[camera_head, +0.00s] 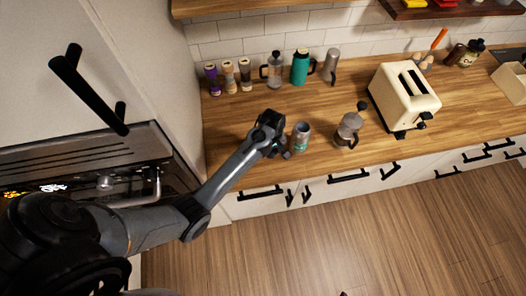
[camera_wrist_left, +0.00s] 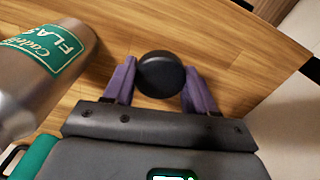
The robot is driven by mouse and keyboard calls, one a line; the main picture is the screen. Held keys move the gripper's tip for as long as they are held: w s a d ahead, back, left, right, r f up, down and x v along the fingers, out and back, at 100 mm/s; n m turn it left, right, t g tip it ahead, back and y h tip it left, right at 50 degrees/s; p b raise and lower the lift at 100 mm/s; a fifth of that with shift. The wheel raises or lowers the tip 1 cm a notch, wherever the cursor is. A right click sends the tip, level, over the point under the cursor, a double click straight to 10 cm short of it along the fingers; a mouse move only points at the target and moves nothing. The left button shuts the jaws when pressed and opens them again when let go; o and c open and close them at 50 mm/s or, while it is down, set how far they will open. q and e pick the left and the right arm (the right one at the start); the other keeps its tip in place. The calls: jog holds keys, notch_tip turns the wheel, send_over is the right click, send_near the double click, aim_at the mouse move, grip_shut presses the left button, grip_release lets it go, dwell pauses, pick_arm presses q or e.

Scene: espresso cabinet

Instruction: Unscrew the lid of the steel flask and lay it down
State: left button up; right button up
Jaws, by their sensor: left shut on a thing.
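The steel flask (camera_head: 299,140) stands upright on the wooden counter in the head view, its top without a lid. In the left wrist view the flask (camera_wrist_left: 45,75) fills the left side, showing a green label. My left gripper (camera_head: 282,150) is just left of the flask. In the left wrist view its purple fingers (camera_wrist_left: 158,85) are shut on the round black lid (camera_wrist_left: 161,72), which is apart from the flask. The lid is over the counter; I cannot tell whether it touches the wood. My right gripper is not in view.
A moka pot (camera_head: 348,129) stands right of the flask, and a cream toaster (camera_head: 404,97) is beyond it. A French press (camera_head: 275,72), a teal flask (camera_head: 300,68) and several small jars (camera_head: 228,77) line the back wall. The counter's front edge is close to the gripper.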

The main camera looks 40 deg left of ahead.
pick_arm(q)
jog(key=a+f, duration=0.2)
jog(key=a, duration=0.1)
jog(key=shift+s+a, duration=0.15)
jog(key=shift+a, duration=0.1)
jog(key=shift+f, duration=2.05)
jog(key=shift+f, duration=0.15)
jog(key=o, duration=1.2)
notch_tip(320, 180, up, 12)
jog(key=s+d+r+m+t, duration=0.1)
jog(key=s+d+r+m, duration=0.1)
jog(key=s, duration=0.5)
jog(key=s+d+r+m+t, duration=0.1)
jog(key=s+d+r+m, duration=0.1)
jog(key=s+d+m, duration=0.2)
jog(key=s+d+r+m+t, duration=0.1)
jog(key=s+d+m, duration=0.3)
jog(key=s+m, duration=0.4)
jog(key=shift+s+r+t+p, duration=0.1)
jog(key=shift+s+r, duration=0.15)
jog(key=shift+s, duration=0.45)
jog(key=shift+s+r+t+p, duration=0.1)
jog(key=shift+s+r, duration=0.2)
jog(key=shift+s, duration=0.45)
jog(key=shift+s+r+t+p, duration=0.1)
jog(key=shift+s+r, duration=0.15)
jog(key=shift+s, duration=0.45)
